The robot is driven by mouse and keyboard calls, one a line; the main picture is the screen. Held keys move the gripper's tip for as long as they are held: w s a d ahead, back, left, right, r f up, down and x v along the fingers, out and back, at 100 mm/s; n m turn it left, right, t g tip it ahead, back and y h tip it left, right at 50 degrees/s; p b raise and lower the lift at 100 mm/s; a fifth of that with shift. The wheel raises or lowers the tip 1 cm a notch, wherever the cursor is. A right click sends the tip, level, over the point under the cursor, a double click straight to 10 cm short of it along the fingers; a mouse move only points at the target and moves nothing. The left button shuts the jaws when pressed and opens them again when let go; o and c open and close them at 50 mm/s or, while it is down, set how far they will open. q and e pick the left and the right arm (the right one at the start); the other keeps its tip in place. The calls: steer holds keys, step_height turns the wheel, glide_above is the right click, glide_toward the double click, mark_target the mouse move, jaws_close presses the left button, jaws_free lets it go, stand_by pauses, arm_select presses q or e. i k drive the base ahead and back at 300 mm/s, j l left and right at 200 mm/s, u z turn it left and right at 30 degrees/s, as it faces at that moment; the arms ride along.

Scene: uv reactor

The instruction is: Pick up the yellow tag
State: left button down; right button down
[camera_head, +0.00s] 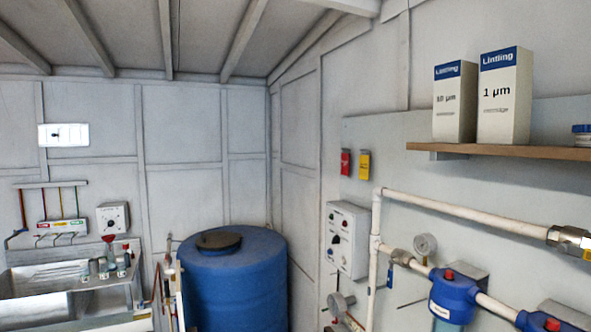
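The yellow tag (365,165) hangs on the grey wall panel in the camera_head view, right of the middle. A red tag (346,162) hangs just to its left, with a small gap between them. Both hang above a white control box (347,240) with knobs. Neither of my grippers is in view, so I cannot see their state or how far they are from the tag.
A wooden shelf (500,151) with two white boxes stands out right of the tags. White pipes (460,213) with a gauge and blue filter housings run below. A blue tank (235,285) and a metal sink (40,280) stand left.

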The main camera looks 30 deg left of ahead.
mark_target(364, 164)
steer(key=u, duration=0.5)
steer(key=j+z, duration=0.15)
steer(key=j, duration=0.4)
steer(key=j+z, duration=0.15)
steer(key=j, duration=0.45)
steer(key=k+j+z, duration=0.1)
steer(key=j, duration=0.45)
steer(key=k+j+z, duration=0.15)
steer(key=j, duration=0.4)
steer(key=i+j+z, duration=0.25)
steer(key=i+j, duration=0.15)
steer(key=j, duration=0.25)
steer(key=i+j+z, duration=0.25)
steer(key=i+j, duration=0.15)
steer(key=j, duration=0.3)
